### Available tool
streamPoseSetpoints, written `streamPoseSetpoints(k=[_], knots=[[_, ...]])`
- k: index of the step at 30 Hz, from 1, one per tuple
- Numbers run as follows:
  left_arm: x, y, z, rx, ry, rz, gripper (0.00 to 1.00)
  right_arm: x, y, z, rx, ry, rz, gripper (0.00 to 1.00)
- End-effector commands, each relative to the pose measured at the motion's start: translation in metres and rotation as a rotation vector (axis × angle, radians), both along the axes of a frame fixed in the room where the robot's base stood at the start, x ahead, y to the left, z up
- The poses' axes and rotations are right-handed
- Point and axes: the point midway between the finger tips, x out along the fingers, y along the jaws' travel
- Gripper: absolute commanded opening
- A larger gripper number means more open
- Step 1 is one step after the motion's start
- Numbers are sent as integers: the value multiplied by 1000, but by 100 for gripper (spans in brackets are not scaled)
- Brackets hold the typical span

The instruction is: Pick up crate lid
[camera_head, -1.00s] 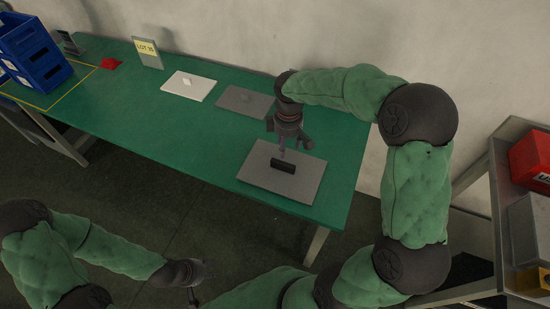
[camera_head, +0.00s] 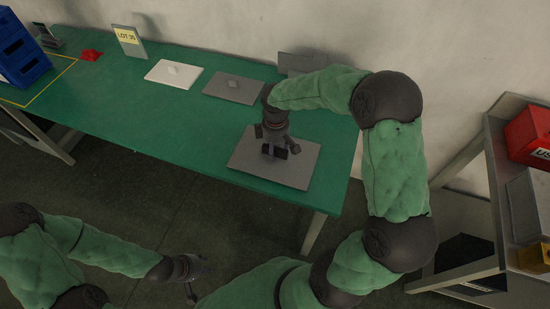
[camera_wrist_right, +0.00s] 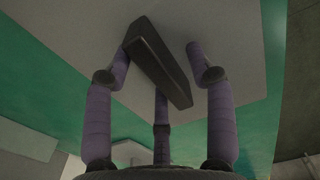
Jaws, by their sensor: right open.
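A grey flat lid with a dark bar handle lies on the green table; its plate (camera_head: 290,172) is near the table's front right. Its handle (camera_head: 280,152) also shows in the right wrist view (camera_wrist_right: 158,62), with the plate (camera_wrist_right: 225,35) behind it. My right gripper (camera_head: 273,147) is over the lid, pointing down. Its open fingers (camera_wrist_right: 160,58) are spread on either side of the handle, with a third finger between; I cannot tell whether they touch it. My left gripper (camera_head: 190,280) hangs low, off the table; its fingers are too small to judge.
Another grey panel (camera_head: 300,63) stands by the wall. Blue crates (camera_head: 20,50) stand at left. A shelf with a red bin (camera_head: 530,135) is at right.

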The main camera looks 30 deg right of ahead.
Motion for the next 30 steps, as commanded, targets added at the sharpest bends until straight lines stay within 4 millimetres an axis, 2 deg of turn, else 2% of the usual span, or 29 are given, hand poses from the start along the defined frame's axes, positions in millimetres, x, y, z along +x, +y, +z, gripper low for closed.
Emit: streamPoseSetpoints(k=[7,8,13,14,25,30], knots=[[0,0,-1,0,0,0,40,1,0,-2,0,-1,-1,56],[0,0,-1,0,0,0,40,0,0,-2,0,-1,-1,50],[0,0,-1,0,0,0,40,0,0,-2,0,-1,-1,2],[0,0,-1,0,-1,0,40,0,0,-2,0,-1,-1,0],[0,0,0,0,0,0,40,1,0,0,0,-3,-1,0],[0,0,5,0,0,0,40,1,-1,11,0,-4,-1,0]])
